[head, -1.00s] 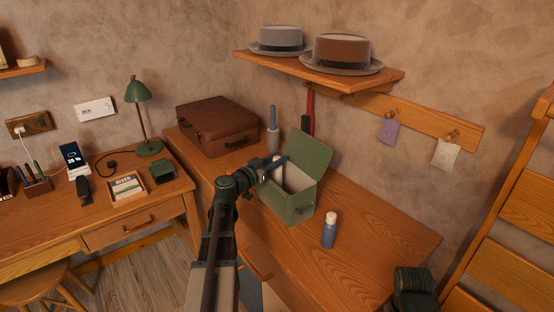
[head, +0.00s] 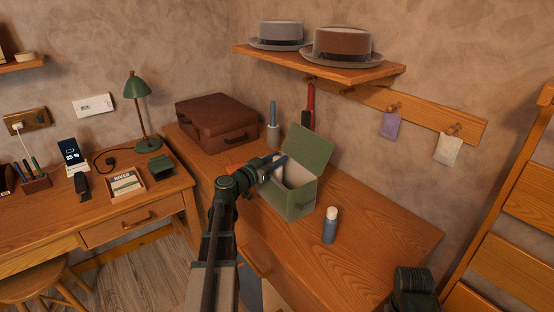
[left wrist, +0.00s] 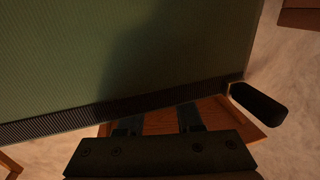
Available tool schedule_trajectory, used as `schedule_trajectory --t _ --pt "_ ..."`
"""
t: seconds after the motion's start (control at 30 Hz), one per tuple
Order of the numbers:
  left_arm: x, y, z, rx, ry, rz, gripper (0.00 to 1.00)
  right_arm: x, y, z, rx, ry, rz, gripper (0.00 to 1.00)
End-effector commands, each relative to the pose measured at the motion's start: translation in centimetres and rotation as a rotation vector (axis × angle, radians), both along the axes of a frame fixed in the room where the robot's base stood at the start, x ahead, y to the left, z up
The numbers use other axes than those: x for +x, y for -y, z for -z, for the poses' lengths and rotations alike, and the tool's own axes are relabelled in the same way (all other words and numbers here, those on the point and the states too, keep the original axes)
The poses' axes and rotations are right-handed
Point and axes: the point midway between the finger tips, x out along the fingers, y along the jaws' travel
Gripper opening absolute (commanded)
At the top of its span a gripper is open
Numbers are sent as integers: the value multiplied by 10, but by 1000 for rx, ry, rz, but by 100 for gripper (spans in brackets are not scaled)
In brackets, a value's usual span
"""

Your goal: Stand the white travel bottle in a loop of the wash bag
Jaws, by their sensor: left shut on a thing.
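The green wash bag (head: 290,203) stands on the wooden counter with its lid (head: 312,150) raised and a pale inside showing; I cannot make out its loops. My left gripper (head: 281,162) is at the lid's left edge and is shut on it. In the left wrist view the green lid (left wrist: 100,55) with its dark ribbed rim fills the upper part, and my fingers (left wrist: 160,122) lie at that rim. No all-white bottle is clear. A blue bottle with a white cap (head: 330,226) stands upright on the counter, right of the bag. My right gripper is not clearly seen.
A brown suitcase (head: 217,122) and a grey holder with a blue-handled brush (head: 273,132) stand behind the bag. Two hats (head: 343,47) sit on the shelf above. Pegs carry a red item, a purple packet and a white packet. The counter right of the blue bottle is clear.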

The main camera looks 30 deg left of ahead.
Motion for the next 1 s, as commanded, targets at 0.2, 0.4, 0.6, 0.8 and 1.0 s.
schedule_trajectory --t 0.2,0.4,0.6,0.8,1.0 --pt "0 0 5 0 0 0 0 0 0 5 0 0 0 50" --pt "0 0 5 0 0 0 54 0 0 6 0 0 0 50" --pt "0 0 5 0 0 0 69 0 0 6 0 0 0 50" --pt "-4 -1 6 0 0 -1 69 0 0 6 0 0 0 50" --pt "-35 -5 6 0 0 -3 69 0 0 6 0 0 0 50"
